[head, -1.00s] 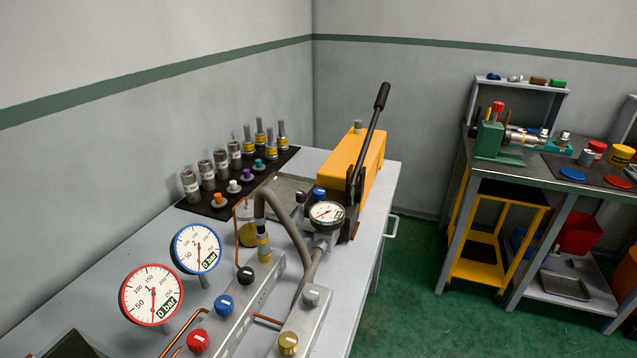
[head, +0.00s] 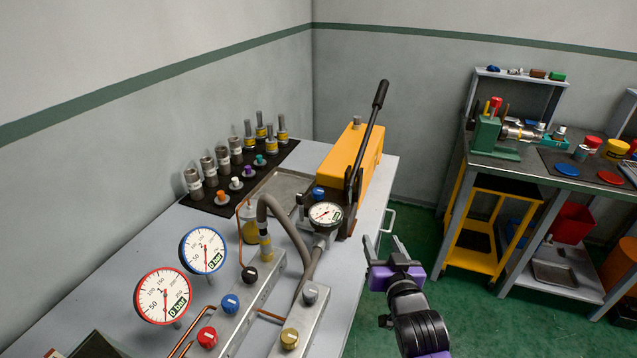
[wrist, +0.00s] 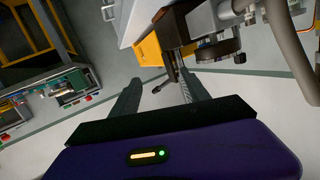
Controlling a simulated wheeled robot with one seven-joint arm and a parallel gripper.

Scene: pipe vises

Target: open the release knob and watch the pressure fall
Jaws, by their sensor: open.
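Several knobs sit on the bench fittings; no label shows which is the release knob. A blue knob (head: 319,193) is beside the yellow hand pump (head: 352,160), near a small gauge (head: 326,214). On the metal blocks are black (head: 249,274), blue (head: 230,302), red (head: 207,337), grey (head: 310,294) and brass (head: 290,338) knobs. The blue-rimmed gauge (head: 203,250) and red-rimmed gauge (head: 163,295) read 0 bar. My gripper (head: 383,243) is open and empty, right of the bench edge, apart from all knobs. Its spread fingers show in the wrist view (wrist: 160,78).
The pump's black lever (head: 370,130) rises steeply. A grey hose (head: 285,222) arches over the blocks. Fittings stand on a black mat (head: 225,203) at the back left. A second bench (head: 520,168) is at right, with open green floor (head: 405,240) between.

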